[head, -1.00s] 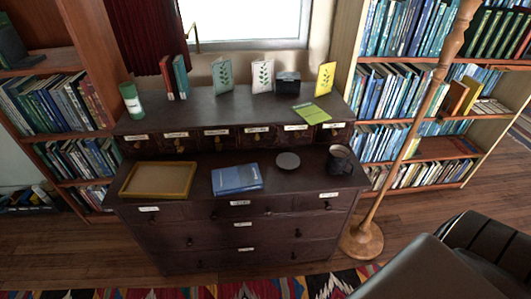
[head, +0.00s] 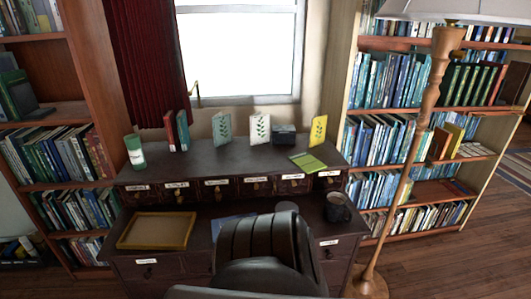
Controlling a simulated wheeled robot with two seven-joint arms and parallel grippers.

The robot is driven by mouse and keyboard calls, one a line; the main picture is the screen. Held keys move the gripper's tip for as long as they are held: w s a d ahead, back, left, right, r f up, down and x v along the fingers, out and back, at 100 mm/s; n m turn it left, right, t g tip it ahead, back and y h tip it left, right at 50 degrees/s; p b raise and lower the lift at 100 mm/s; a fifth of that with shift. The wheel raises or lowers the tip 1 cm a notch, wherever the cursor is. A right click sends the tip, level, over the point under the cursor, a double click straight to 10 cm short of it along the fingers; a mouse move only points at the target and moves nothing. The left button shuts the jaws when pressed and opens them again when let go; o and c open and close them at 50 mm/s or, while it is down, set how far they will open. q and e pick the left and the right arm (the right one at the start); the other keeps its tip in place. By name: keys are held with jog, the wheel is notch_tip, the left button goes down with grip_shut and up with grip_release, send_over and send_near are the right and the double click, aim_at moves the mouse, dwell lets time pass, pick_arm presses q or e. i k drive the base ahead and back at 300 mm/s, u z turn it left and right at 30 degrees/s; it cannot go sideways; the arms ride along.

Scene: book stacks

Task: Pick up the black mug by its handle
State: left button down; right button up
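The black mug (head: 338,207) stands upright on the right part of the dark cabinet's lower top. Its handle shows on the right side of the mug, towards the bookcase. Neither gripper can be made out in the head view, so I cannot tell whether either is open or shut.
A wooden lamp pole (head: 402,180) stands right of the mug. Books line the upper shelf.

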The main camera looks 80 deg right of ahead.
aim_at(336, 201)
jog(key=k, duration=1.25)
jog(key=z, duration=0.7)
